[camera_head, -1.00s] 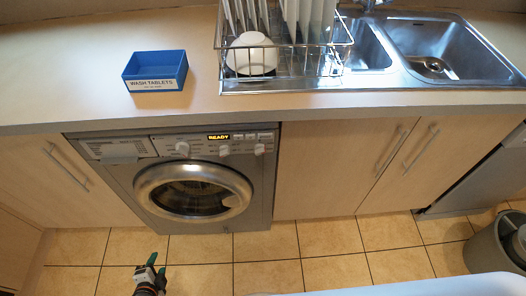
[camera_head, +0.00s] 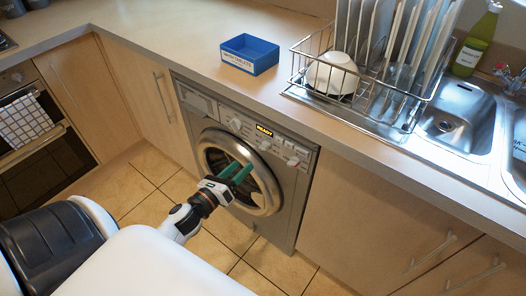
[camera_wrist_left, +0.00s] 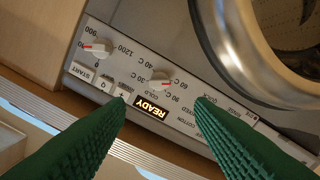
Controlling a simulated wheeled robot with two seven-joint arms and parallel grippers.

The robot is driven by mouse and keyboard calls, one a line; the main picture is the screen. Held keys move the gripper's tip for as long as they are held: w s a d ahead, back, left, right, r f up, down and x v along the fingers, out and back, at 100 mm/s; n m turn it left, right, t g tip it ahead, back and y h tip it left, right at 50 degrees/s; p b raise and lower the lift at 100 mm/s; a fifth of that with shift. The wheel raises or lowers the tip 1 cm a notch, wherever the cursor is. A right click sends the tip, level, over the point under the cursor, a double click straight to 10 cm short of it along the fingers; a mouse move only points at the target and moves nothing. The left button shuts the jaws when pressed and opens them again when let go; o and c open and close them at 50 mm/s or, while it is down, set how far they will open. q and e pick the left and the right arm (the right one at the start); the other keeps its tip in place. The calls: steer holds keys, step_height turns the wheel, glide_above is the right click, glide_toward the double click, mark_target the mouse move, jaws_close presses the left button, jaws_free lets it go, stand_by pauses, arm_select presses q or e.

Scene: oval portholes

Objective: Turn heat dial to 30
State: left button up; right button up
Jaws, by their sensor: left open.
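The heat dial (camera_head: 265,145) is the middle knob on the washing machine's panel, below the lit READY display (camera_head: 264,130). In the left wrist view the dial (camera_wrist_left: 160,78) is a pale knob with a red mark, ringed by COLD, 30, 40, 60 and 90 labels. The mark seems turned toward 60, but I cannot be sure. My left gripper (camera_head: 245,167) is open and empty, in front of the washer door. In the left wrist view its green fingers (camera_wrist_left: 160,100) stand apart, with the dial beyond and between their tips. My right gripper is out of view.
A spin dial (camera_wrist_left: 96,48) and START button sit beside the heat dial. The round door (camera_head: 240,172) bulges below the panel. The counter edge overhangs above. A blue tablet box (camera_head: 250,55) and dish rack (camera_head: 365,75) stand on the counter.

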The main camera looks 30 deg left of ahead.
mark_target(261, 148)
arm_select(q)
steer(key=w, duration=0.6)
steer(key=w+d, duration=0.1)
steer(key=w, duration=0.2)
steer(key=shift+w+p, duration=0.15)
steer(key=shift+p, duration=0.15)
steer(key=shift+c, duration=0.6)
steer(key=c, duration=0.9)
